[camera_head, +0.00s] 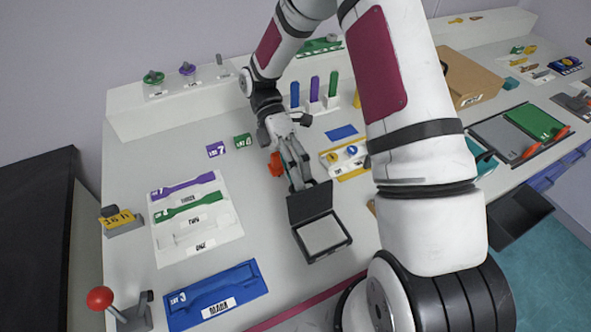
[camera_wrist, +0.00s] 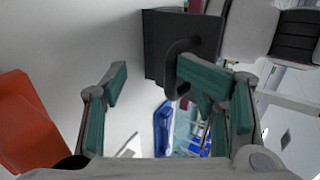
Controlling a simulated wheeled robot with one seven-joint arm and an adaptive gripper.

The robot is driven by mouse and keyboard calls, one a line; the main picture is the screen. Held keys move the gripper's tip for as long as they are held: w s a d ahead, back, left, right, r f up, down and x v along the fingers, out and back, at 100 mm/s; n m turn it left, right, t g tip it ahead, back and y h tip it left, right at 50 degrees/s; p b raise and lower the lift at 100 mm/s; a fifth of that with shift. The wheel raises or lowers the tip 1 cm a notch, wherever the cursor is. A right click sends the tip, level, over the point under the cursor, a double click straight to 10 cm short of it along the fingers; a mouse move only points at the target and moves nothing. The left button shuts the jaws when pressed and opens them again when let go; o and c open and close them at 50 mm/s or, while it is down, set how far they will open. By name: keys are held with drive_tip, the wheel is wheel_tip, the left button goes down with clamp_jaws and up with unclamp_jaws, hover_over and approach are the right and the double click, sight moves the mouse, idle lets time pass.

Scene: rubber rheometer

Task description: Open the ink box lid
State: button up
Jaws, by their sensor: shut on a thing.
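The ink box (camera_head: 322,237) is a small black box with a pale pad inside, on the table in front of my arm. Its black lid (camera_head: 310,203) stands raised, roughly upright, at the box's back edge. My gripper (camera_head: 299,184) is at the top of the lid, behind it. In the wrist view my gripper (camera_wrist: 155,78) has its green-padded fingers spread apart. A dark panel with a looped handle, apparently the lid (camera_wrist: 161,45), is at the right finger, which overlaps the loop. The exact contact is partly hidden.
A white tray of coloured bars (camera_head: 240,228) and a blue tray (camera_head: 240,275) lie to the left. A red-knobbed lever (camera_head: 100,298) stands at front left. A yellow-and-white piece (camera_head: 340,160) is close right of my gripper. Table between the box and white tray is clear.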

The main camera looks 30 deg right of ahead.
drive_tip(key=shift+w+d+f, duration=0.1)
drive_tip(key=shift+w+f, duration=0.05)
drive_tip(key=shift+w, duration=0.05)
drive_tip(key=shift+c, duration=0.2)
drive_tip(key=shift+v, duration=4.05)
drive_tip(key=shift+s, duration=0.1)
